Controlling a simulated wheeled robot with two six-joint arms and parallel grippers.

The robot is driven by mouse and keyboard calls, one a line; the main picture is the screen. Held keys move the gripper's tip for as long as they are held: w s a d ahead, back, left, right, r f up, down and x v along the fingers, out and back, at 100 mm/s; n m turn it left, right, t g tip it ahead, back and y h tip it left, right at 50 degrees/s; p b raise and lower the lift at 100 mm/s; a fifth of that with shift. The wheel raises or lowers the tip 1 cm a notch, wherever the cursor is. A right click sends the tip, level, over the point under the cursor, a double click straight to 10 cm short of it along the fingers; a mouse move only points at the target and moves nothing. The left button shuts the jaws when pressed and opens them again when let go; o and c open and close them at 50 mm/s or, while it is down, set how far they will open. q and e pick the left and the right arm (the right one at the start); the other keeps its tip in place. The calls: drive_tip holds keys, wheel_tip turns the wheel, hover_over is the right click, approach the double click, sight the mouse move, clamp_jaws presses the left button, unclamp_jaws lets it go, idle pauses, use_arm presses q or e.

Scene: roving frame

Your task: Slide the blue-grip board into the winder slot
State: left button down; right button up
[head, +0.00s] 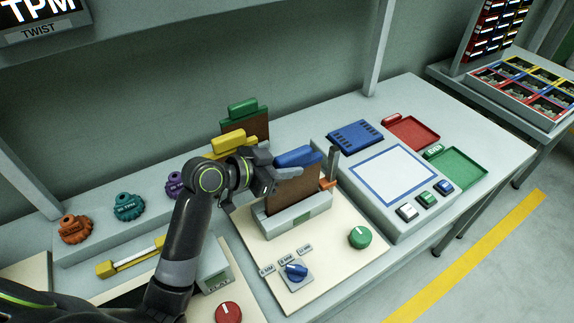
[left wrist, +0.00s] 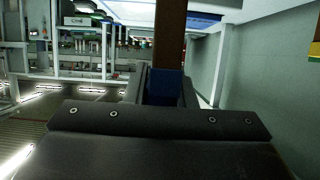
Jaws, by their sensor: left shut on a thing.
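The blue-grip board is a brown upright panel (head: 293,190) with a blue grip (head: 298,156) on top. My left gripper (head: 286,173) is shut on the blue grip, coming in from the left. In the left wrist view the blue grip (left wrist: 165,88) sits between the fingers and the brown board (left wrist: 169,40) extends away from them. The board's lower edge meets the grey slotted block (head: 290,222) of the winder and is hidden there; I cannot tell how deep it sits. My right gripper is not in view.
Boards with a yellow grip (head: 226,142) and a green grip (head: 243,108) stand behind my arm. A grey post (head: 333,160) with an orange piece stands right of the slot. A green knob (head: 360,237) and blue knob (head: 294,271) are in front. A grey panel with trays lies right.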

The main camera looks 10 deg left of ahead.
use_arm(q)
drive_tip(key=shift+f+b, duration=0.6)
drive_tip(key=shift+f, duration=0.3)
drive_tip(key=shift+c, duration=2.4)
unclamp_jaws()
drive_tip(key=shift+s+a+r+p, duration=0.2)
drive_tip(key=shift+s+a+p, duration=0.05)
drive_tip(key=shift+a+p, duration=0.1)
drive_tip(key=p+v, duration=0.6)
drive_tip(key=v, duration=1)
drive_tip(key=shift+s, duration=0.2)
